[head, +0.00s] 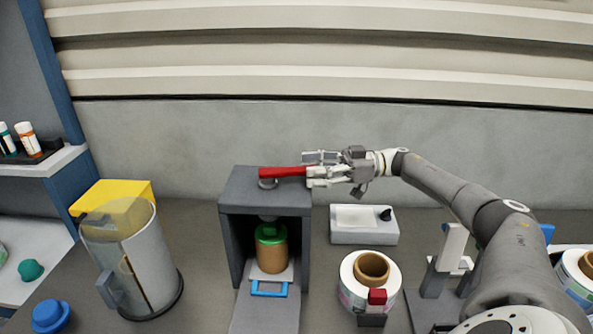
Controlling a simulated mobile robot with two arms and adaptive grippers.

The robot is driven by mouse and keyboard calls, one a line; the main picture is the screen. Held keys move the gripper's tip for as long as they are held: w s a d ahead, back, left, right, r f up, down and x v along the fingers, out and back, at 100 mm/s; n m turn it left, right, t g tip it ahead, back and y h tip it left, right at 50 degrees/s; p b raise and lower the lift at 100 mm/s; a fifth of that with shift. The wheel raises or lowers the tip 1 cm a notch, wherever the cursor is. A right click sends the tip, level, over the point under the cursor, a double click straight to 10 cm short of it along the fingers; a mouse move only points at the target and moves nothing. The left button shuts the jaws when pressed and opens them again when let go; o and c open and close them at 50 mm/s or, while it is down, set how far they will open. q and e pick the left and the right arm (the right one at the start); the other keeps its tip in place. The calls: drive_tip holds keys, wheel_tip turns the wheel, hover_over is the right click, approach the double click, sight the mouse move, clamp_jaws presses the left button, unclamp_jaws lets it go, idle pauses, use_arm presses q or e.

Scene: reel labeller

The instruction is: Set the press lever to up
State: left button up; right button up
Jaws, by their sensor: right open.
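The press (235,190) is a dark grey box with an open front. Its red lever (282,172) lies almost level across the top, over a round grey pivot, with its free end to the right. My right gripper (309,167) comes in from the right, fingers pointing left, at the lever's free end. It is open; one finger shows above the lever's end and one at or below it. Whether they touch it I cannot tell. Inside the press stands a brown jar with a green lid (271,250). My left gripper is out of view.
A wall is behind.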

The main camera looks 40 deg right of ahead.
drive_tip(key=v, duration=0.6)
drive_tip(key=shift+s+d, duration=0.2)
drive_tip(key=shift+d, duration=0.1)
